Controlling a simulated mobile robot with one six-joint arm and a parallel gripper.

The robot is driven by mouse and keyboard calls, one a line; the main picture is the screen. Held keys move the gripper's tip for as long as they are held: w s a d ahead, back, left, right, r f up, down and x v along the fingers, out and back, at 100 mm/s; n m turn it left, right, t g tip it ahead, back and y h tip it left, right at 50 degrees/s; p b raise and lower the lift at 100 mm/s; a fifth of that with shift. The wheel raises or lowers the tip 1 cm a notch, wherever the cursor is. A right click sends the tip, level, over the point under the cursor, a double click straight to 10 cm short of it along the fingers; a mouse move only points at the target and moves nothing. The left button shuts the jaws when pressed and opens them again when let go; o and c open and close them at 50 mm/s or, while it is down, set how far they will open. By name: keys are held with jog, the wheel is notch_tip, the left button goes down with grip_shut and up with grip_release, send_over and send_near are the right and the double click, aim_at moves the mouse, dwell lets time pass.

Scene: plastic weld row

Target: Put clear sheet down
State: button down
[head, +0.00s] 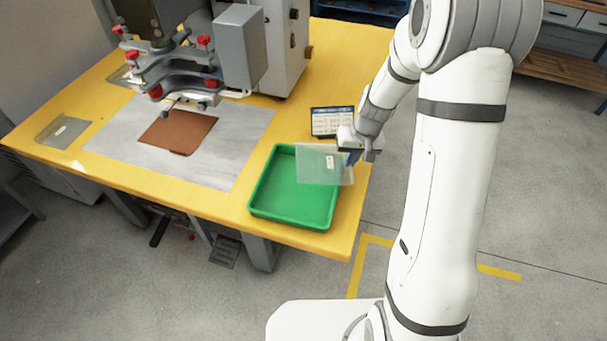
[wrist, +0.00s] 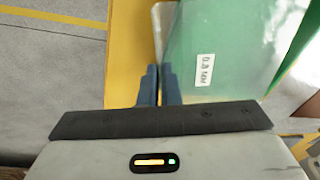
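A clear sheet (head: 322,166) with a small white label is held in my gripper (head: 352,157) above the right side of the green tray in the head view. In the wrist view my blue fingers (wrist: 159,85) are close together on one edge of the clear sheet (wrist: 235,45). The label there reads about 0.8 mm. The green tray (head: 264,212) stands at the front right of the yellow table and looks empty, though the sheet covers part of it. Another clear sheet (head: 63,132) with a white label lies at the table's left end.
The welding machine (head: 240,50) stands at the back of the yellow table (head: 340,230). A brown sheet (head: 177,131) lies on a grey plate (head: 225,165) under its head. A small display (head: 332,121) stands behind the tray. Bare table lies along the front edge.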

aim_at(323, 197)
jog(key=shift+w, duration=0.2)
jog(key=shift+r, duration=0.1)
jog(key=s+a+r+m+b, duration=0.1)
jog(key=s+a, duration=0.1)
jog(key=s+a+r+m+h+b, duration=0.1)
jog(key=s+a+b, duration=0.1)
jog(key=s+a+r+m+b, duration=0.1)
jog(key=s+a+r+b, duration=0.1)
jog(key=a, duration=0.1)
jog(key=shift+a+h, duration=0.1)
jog(key=shift+h, duration=0.3)
jog(key=shift+s+a+f+m+b, duration=0.1)
jog(key=shift+s+m+b, duration=0.1)
jog(key=shift+m+b, duration=0.15)
notch_tip(323, 197, down, 9)
jog(key=shift+s+f+b, duration=0.1)
jog(key=shift+f+b, duration=0.05)
jog(key=shift+b, duration=0.3)
jog(key=shift+f, duration=0.1)
jog(key=shift+f, duration=0.2)
jog(key=c, duration=1.6)
grip_release()
jog(key=shift+r, duration=0.15)
jog(key=shift+c, duration=0.2)
